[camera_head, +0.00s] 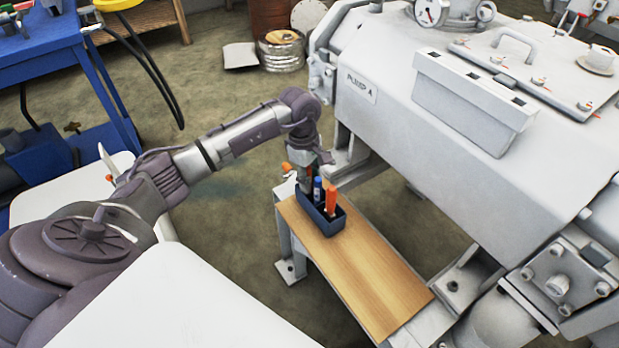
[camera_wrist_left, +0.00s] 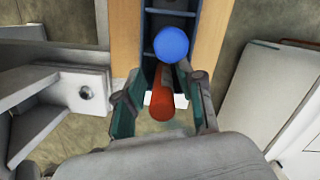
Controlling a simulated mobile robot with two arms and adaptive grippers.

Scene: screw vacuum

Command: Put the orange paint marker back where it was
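A dark blue holder (camera_head: 321,222) with compartments sits on the wooden board in the head view, and its dividers show in the left wrist view (camera_wrist_left: 154,47). A blue marker (camera_head: 317,189) stands in it, seen end-on in the wrist view (camera_wrist_left: 172,43). An orange marker (camera_head: 331,199) stands upright beside it. My left gripper (camera_head: 307,182) points down at the holder's far end. In the wrist view, an orange-red cylinder (camera_wrist_left: 161,101) lies between its fingers, with gaps apparent at both sides. I cannot tell whether this is the same marker. My right gripper is out of view.
The wooden board (camera_head: 375,280) is bare in front of the holder. The grey pump body (camera_head: 400,130) rises close on the right. A blue workbench (camera_head: 45,50) stands at the far left. Open floor (camera_head: 240,220) lies left of the board.

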